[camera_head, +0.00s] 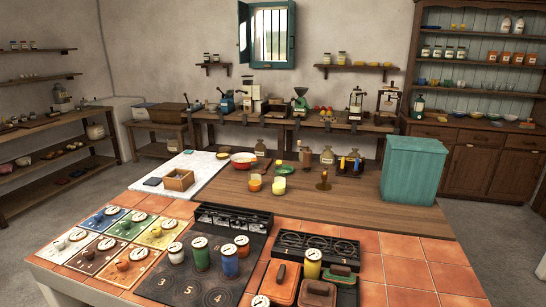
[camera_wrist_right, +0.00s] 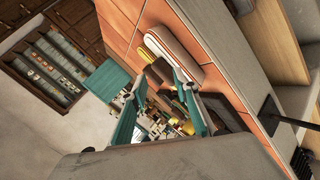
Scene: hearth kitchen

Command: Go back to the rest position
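No part of either gripper or arm shows in the head view. My right gripper (camera_wrist_right: 160,78) shows in the right wrist view, where its two teal-edged fingers stand apart. Nothing is held between them; distant counter items show through the gap. The wrist view is strongly tilted, with the orange tiled counter (camera_wrist_right: 128,37) running beside the fingers. My left gripper is in neither view.
The tiled counter (camera_head: 408,271) bears colored cards, several canisters, a black numbered board (camera_head: 217,290) and red lidded boxes (camera_head: 317,294). Behind are a wooden worktop (camera_head: 330,208), a teal bin (camera_head: 414,170) and a small wooden box (camera_head: 179,180). Floor shows at left.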

